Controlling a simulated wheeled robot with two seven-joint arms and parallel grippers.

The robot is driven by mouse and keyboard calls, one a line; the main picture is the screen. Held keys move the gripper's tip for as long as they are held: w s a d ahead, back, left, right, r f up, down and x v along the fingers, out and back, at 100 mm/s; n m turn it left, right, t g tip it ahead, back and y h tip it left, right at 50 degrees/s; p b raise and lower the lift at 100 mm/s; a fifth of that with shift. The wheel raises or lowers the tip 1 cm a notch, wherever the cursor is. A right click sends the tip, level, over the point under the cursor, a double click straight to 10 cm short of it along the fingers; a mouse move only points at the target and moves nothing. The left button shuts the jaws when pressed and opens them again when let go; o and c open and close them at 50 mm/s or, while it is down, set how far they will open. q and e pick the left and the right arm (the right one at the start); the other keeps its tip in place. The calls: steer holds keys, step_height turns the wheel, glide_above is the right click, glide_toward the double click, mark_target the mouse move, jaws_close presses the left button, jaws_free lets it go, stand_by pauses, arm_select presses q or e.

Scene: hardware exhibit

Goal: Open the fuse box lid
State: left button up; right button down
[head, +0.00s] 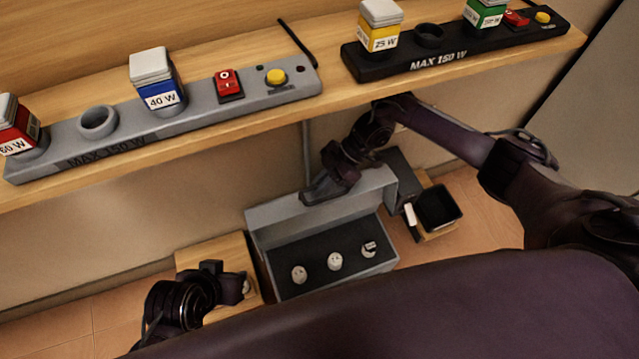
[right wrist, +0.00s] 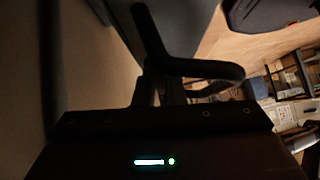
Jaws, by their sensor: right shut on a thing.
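The grey fuse box (head: 386,264) is on the low level below the shelf. Its lid (head: 280,217) stands raised at the back edge, so the dark inside with three round pale fuses (head: 335,261) shows. My right gripper (head: 318,192) is at the upper edge of the lid and is shut on it. In the right wrist view dark finger parts (right wrist: 190,70) show, but the lid cannot be made out clearly there. My left gripper (head: 240,287) is low, left of the box, over a wooden block; its jaw opening cannot be made out.
Above, a wooden shelf (head: 200,175) holds a grey power strip (head: 200,118) and a black one (head: 465,45) with coloured blocks. Right of the box a small black tray (head: 438,207) stands on wood. The wooden block (head: 205,255) is at the left.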

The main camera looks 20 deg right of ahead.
steer(key=c, duration=1.5)
jaws_free()
steer(key=shift+d, duration=0.1)
arm_select(q)
steer(key=shift+s+a+g+y+p, duration=0.15)
steer(key=shift+a+g+y+p, duration=0.15)
steer(key=shift+a+p, duration=0.25)
arm_select(e)
steer(key=v, duration=0.7)
steer(key=shift+d+r, duration=0.2)
steer(key=shift+r, duration=0.05)
arm_select(q)
steer(key=shift+s+r, duration=0.1)
steer(key=shift+s, duration=0.05)
